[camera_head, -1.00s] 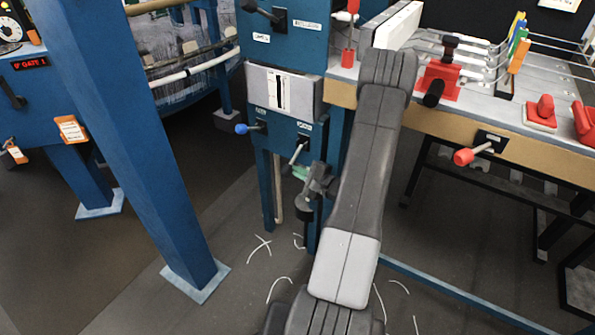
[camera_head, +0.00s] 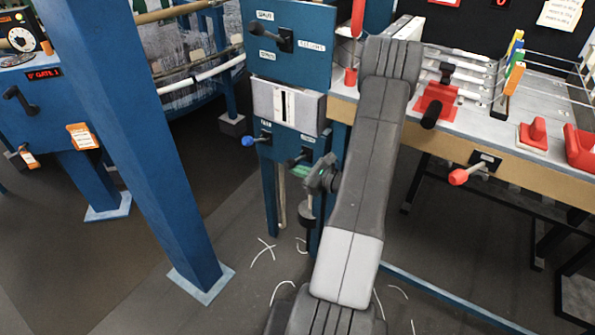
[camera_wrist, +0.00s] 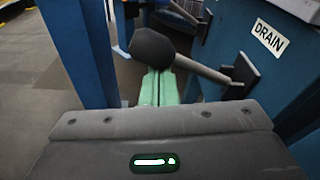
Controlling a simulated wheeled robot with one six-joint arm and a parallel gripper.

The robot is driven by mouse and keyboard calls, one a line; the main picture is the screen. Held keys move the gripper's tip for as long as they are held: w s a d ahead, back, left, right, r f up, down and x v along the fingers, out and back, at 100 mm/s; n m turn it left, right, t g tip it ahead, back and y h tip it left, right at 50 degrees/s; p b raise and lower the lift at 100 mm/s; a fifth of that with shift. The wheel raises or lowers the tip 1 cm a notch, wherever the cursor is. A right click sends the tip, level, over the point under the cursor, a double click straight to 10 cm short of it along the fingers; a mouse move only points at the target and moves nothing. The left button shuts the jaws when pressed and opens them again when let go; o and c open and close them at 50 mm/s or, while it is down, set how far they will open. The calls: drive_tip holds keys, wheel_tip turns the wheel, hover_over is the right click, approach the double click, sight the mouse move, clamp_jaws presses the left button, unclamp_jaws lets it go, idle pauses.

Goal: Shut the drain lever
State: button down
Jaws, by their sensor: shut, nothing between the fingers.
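The drain lever shows in the wrist view with a dark round knob (camera_wrist: 153,48) on a grey shaft. The shaft runs right to a dark mount on a blue panel beside the "DRAIN" label (camera_wrist: 270,39). In the head view the lever (camera_head: 299,160) is small and dark on the lower blue cabinet, its exact pose hard to tell. My gripper (camera_wrist: 160,85) is shut and empty, its green fingers side by side just below the knob. The knob overlaps the fingertips in the picture; I cannot tell whether they touch. The gripper also shows in the head view (camera_head: 300,171).
A blue-knobbed lever (camera_head: 248,141) sits left of the drain lever. A black lever (camera_head: 283,39) is on the upper panel. A blue post (camera_head: 140,150) stands to the left. A red-knobbed lever (camera_head: 458,176) is on the table's front edge at right.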

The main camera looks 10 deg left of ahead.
drive_tip(key=shift+w+r, duration=0.1)
drive_tip(key=shift+r, duration=0.35)
drive_tip(key=shift+w+r, duration=0.1)
drive_tip(key=shift+r, duration=0.05)
idle(0.3)
drive_tip(key=shift+d, duration=0.2)
